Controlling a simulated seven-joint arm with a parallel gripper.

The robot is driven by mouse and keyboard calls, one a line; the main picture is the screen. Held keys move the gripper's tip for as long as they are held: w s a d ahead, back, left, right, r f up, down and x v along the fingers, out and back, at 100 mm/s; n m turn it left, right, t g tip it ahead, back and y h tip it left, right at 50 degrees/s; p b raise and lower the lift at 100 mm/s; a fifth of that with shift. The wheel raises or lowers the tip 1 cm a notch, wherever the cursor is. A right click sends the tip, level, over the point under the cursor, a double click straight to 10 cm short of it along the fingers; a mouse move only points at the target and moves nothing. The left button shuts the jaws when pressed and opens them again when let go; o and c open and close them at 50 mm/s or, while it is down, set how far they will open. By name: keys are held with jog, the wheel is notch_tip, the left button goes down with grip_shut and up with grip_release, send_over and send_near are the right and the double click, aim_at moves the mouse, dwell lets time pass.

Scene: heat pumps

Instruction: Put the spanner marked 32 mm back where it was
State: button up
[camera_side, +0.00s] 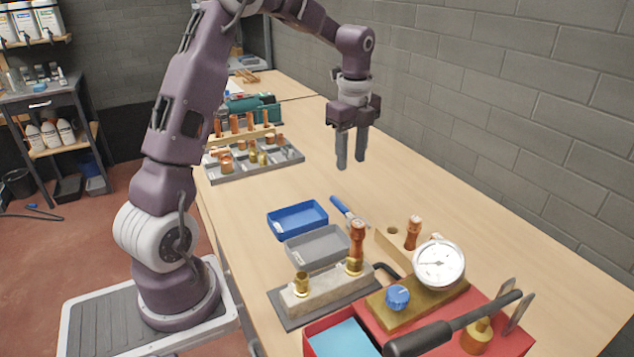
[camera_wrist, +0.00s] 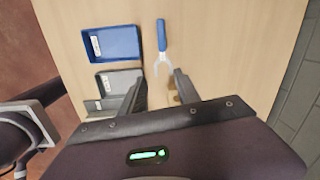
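A spanner-like tool with a blue handle and pale metal forked jaws (camera_side: 348,211) lies flat on the table, right of the blue tray. In the wrist view the tool (camera_wrist: 162,38) lies ahead of my fingers, handle pointing away and jaws toward me. No size marking can be read on it. My gripper (camera_side: 351,163) hangs above the table, behind and well above the tool, fingers pointing down. In the wrist view my gripper (camera_wrist: 158,82) has its fingers apart with nothing between them.
A blue tray (camera_side: 298,203) and a grey tray (camera_side: 318,263) sit left of the tool. A block with brass and copper fittings (camera_side: 326,296), a pressure gauge (camera_side: 438,263) and a red box (camera_side: 478,345) stand in front. A fittings rack (camera_side: 252,171) is behind. Bare table lies under my gripper.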

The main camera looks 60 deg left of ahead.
jog(key=s+d+r+n+t+y, duration=0.1)
jog(key=s+d+r+n+t, duration=0.1)
jog(key=s+d+r+n, duration=0.5)
jog(key=s+d+n+t, duration=0.1)
jog(key=s+d+n, duration=0.3)
jog(key=s, duration=0.5)
jog(key=s+d+r+n+t+h, duration=0.1)
jog(key=s+d+n+t, duration=0.1)
jog(key=s+d+n, duration=0.3)
jog(key=s+d, duration=0.2)
jog(key=s, duration=0.2)
jog(key=shift+s+r, duration=0.25)
jog(key=shift+s, duration=0.05)
